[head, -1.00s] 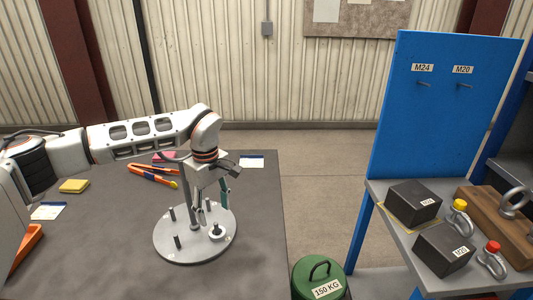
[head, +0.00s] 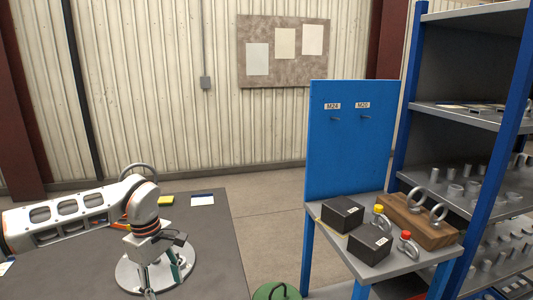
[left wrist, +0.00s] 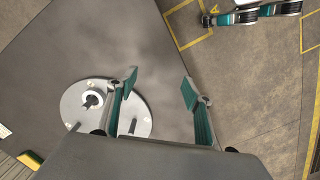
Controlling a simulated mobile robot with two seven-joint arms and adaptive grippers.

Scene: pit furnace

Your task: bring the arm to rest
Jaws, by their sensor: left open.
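My left arm comes in from the left in the head view, bent over the dark table (head: 215,240). Its gripper (head: 165,278) points down over the round grey plate (head: 127,276), and the bottom picture edge cuts off the view there. In the left wrist view the gripper (left wrist: 160,84) is open, with its two teal fingers well apart and nothing between them.
Shelves (head: 470,122) stand right. A green weight (head: 276,291) is low in front. Floor shows between table and bench.

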